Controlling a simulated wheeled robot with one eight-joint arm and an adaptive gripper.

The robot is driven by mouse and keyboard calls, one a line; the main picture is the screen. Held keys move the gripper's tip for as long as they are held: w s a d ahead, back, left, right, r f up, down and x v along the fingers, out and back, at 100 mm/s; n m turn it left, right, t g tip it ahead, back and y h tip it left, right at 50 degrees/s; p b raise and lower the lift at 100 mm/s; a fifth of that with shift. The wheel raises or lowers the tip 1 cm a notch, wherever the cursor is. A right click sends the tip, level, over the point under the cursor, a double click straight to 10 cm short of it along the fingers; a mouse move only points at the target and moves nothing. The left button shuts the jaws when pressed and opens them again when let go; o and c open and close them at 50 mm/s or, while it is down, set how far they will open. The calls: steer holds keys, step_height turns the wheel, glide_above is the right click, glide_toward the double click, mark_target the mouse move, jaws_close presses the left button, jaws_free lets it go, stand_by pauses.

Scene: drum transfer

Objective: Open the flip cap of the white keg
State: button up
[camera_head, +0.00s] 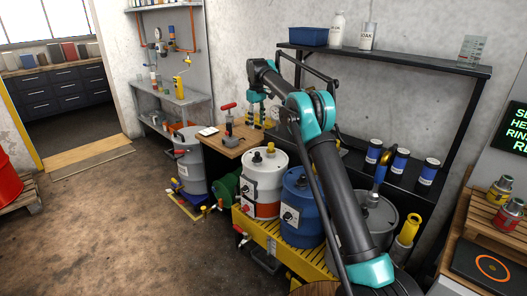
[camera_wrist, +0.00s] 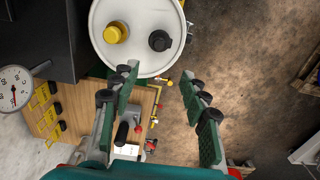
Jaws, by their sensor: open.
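The white keg (camera_head: 264,172) has a red lower band and stands on a yellow grated platform in the head view. In the wrist view its round white lid (camera_wrist: 136,62) fills the top middle, with a yellow cap (camera_wrist: 116,32) and a black cap (camera_wrist: 159,40). I cannot tell whether either cap is flipped open. My gripper (camera_wrist: 158,84) is open and empty. Its fingertips sit below the lid's near edge in the wrist view, apart from both caps. In the head view my gripper (camera_head: 256,113) hangs above the wooden table behind the keg.
The blue drum (camera_head: 300,208) stands right of the keg, with a grey drum (camera_head: 374,222) beyond it. A wooden table (camera_head: 232,143) holds a red-handled tool (camera_head: 228,120). A grey drum (camera_head: 190,165) stands to the left. The floor at left is mostly clear.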

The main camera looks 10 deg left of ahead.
mark_target(257, 153)
step_height(257, 153, down, 18)
steer(key=shift+w+r, duration=0.1)
steer(key=shift+r, duration=0.15)
stand_by(0.3)
jaws_close()
